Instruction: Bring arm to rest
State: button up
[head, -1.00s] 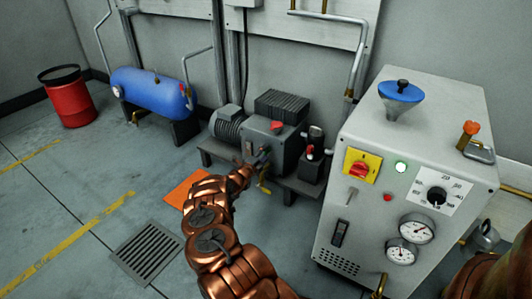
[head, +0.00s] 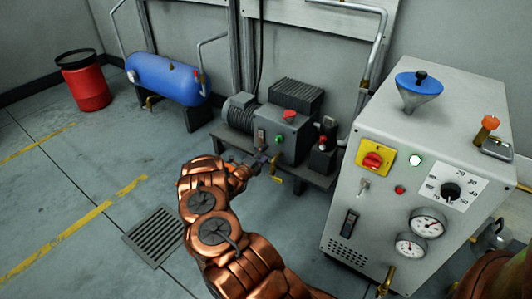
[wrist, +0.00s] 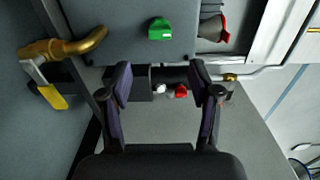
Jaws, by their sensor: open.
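My copper-coloured arm reaches up from the bottom middle of the head view. My gripper (head: 262,165) is at its end, in front of the grey pump unit (head: 285,133) with the red button on top. In the wrist view my gripper (wrist: 160,84) is open, its two dark fingers apart with nothing between them. Beyond the fingertips are a small white switch (wrist: 160,88) and a red one (wrist: 181,91) on the unit's face. I cannot tell from the views whether a fingertip touches the unit.
A grey control cabinet (head: 340,215) with gauges and a blue funnel (head: 419,86) stands close on the right. A brass valve with a yellow handle (wrist: 54,97) is left of my fingers. A blue tank (head: 165,78), a red drum (head: 86,85) and a floor grate (head: 155,236) are on the left.

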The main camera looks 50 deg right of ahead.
dwell(0.6)
